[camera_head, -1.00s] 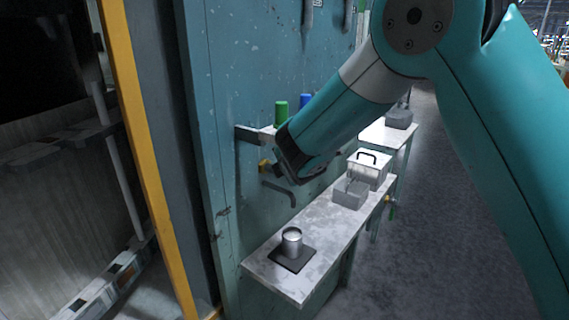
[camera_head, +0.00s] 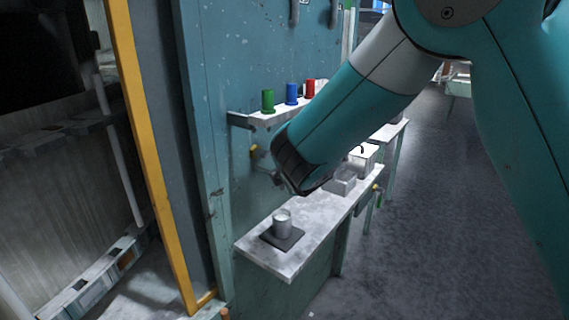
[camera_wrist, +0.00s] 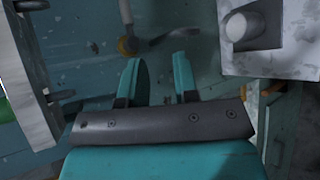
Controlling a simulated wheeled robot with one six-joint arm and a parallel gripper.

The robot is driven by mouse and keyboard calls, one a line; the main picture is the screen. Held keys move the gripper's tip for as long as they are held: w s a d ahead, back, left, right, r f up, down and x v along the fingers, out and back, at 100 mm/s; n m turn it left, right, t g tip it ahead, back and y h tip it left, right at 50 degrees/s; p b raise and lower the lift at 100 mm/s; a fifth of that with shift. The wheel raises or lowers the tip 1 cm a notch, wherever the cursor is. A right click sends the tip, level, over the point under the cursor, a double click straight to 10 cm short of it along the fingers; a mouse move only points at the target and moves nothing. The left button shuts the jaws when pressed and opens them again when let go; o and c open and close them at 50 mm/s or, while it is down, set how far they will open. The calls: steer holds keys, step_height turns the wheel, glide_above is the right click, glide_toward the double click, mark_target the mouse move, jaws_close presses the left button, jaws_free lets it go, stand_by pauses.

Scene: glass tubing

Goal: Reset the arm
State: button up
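My arm (camera_head: 355,115) reaches from the upper right across the head view, its wrist hanging over the bench by the teal wall. In the wrist view my gripper (camera_wrist: 160,68) shows two teal fingers apart, with nothing between them. In the head view the fingers are mostly hidden behind the wrist. The fingers point toward the wall, near a yellow-hubbed tap (camera_wrist: 128,45) with a grey lever. They appear clear of it.
A bench (camera_head: 262,257) holds a metal cup (camera_head: 282,222) on a dark pad, a grey open box (camera_head: 341,183) and a white box with handle. A wall shelf (camera_head: 240,119) bears green (camera_head: 268,101), blue (camera_head: 291,94) and red (camera_head: 310,88) cylinders. Open floor lies right.

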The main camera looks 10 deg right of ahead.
steer(key=s+r+m+g+y, duration=0.2)
steer(key=s+m+g, duration=0.4)
steer(key=s, duration=1.1)
steer(key=s+d+r+m+g+y, duration=0.1)
steer(key=s+m+g, duration=0.5)
steer(key=s, duration=1.2)
steer(key=r+m+y, duration=0.1)
steer(key=m, duration=0.1)
steer(key=shift+r+m+g+y, duration=0.2)
steer(key=shift+m+g+y, duration=0.1)
steer(key=shift+y, duration=0.1)
